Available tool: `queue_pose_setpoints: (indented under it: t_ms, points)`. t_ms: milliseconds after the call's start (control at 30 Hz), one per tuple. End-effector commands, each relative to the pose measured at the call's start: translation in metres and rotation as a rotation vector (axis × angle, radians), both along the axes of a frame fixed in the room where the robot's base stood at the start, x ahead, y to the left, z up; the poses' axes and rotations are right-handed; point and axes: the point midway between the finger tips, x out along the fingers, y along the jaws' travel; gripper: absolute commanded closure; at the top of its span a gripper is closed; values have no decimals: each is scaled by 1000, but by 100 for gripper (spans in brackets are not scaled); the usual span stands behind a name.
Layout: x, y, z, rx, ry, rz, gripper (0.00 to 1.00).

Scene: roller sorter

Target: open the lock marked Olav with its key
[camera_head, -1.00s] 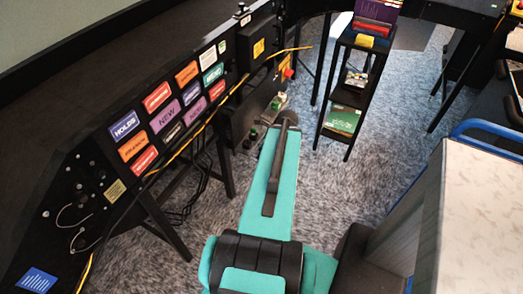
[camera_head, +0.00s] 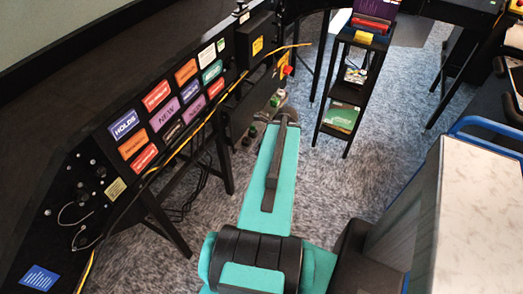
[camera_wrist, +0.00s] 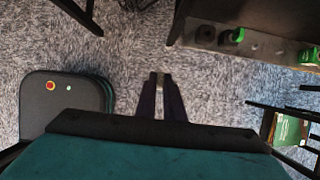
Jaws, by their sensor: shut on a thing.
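My gripper (camera_wrist: 161,78) shows in the wrist view as two dark fingers, close together above the carpet. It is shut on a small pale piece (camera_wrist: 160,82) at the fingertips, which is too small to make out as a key. A grey bar with green lock-like fittings (camera_wrist: 237,35) is at the upper right of the wrist view, apart from the fingers. In the head view, small green fittings (camera_head: 253,131) show beside the far end of my arm. No name on them is readable, so I cannot tell which is Olav. My gripper is hidden in the head view.
A long black sorter panel (camera_head: 65,190) with coloured labels and a yellow cable runs along the left. A black shelf stand (camera_head: 338,133) with books stands beyond my arm. A pale-topped cart (camera_head: 480,200) is at the right. Carpet (camera_head: 220,225) is open between them.

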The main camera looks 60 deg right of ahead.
Motion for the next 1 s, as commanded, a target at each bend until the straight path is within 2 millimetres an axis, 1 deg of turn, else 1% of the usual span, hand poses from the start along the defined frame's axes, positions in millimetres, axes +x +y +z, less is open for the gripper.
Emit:
queue_pose_setpoints:
  t_ms: [33, 700, 1000]
  points:
    - [0, 0, 4, 0, 0, 0, 100]
    - [0, 0, 31, 0, 0, 0, 100]
    - [0, 0, 38, 0, 0, 0, 100]
